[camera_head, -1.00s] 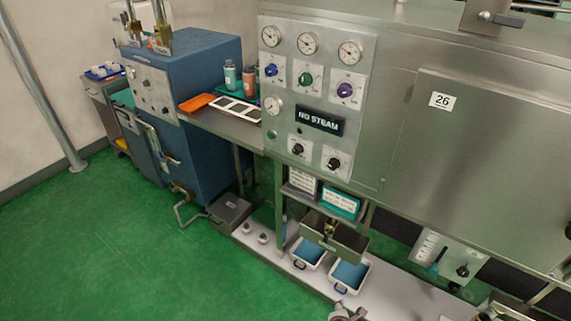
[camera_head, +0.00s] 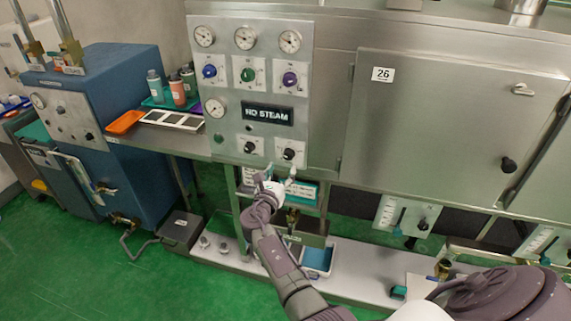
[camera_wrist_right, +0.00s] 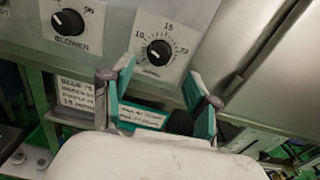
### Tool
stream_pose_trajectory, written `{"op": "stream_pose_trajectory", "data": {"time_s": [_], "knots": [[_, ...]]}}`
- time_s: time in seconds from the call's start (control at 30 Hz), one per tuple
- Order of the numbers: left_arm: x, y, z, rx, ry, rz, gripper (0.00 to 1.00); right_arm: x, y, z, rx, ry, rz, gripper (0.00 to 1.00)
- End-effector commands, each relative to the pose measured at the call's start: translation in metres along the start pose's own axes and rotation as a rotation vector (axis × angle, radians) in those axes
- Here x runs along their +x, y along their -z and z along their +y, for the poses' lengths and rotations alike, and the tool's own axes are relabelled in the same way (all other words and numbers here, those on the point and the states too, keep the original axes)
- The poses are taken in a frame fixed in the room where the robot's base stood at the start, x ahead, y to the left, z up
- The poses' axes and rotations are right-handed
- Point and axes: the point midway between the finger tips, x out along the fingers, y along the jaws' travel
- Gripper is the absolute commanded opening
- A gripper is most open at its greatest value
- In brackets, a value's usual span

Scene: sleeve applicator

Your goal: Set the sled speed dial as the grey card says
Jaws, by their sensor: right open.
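Two black dials sit low on the steel panel: the left one, labelled BLOWER (camera_head: 249,147), and a right one (camera_head: 289,153) with a numbered scale. In the right wrist view the right dial (camera_wrist_right: 158,52) shows 10, 15 and 20; its label is blurred. My right gripper (camera_head: 281,173) is open and empty just below this dial. In the wrist view its teal-padded fingers (camera_wrist_right: 160,78) stand either side below it, apart from the knob. A pale card with handwritten lines (camera_wrist_right: 76,95) and a teal-framed card (camera_wrist_right: 143,117) hang beneath; I cannot tell which is the grey card. My left gripper is not in view.
Blue, green and purple knobs (camera_head: 248,75) and several gauges sit above the NO STEAM sign (camera_head: 267,113). A closed door numbered 26 (camera_head: 440,120) is to the right. Bottles (camera_head: 177,90) and an orange tray (camera_head: 125,122) stand left. Another dial plate (camera_head: 405,216) is lower right.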

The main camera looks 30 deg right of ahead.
Motion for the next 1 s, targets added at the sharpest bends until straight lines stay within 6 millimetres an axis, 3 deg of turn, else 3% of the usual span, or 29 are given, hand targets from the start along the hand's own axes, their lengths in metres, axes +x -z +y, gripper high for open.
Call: {"op": "stream_pose_trajectory", "data": {"time_s": [0.1, 0.3, 0.73, 0.77, 1.0], "knots": [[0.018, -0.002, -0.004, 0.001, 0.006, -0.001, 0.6, 0.025, 0.004, 0.001, 0.002, 0.0, -0.002, 0.6], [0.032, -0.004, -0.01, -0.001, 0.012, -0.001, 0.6, 0.054, 0.004, 0.0, 0.002, 0.0, 0.001, 0.6], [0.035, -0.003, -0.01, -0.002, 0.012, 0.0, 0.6, 0.065, 0.001, 0.0, 0.001, -0.002, 0.002, 0.6], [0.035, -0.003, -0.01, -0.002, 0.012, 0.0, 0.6, 0.065, 0.001, 0.0, 0.001, -0.002, 0.002, 0.58], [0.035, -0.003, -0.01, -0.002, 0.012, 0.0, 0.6, 0.065, 0.001, 0.0, 0.001, -0.001, 0.002, 0.18]]}}
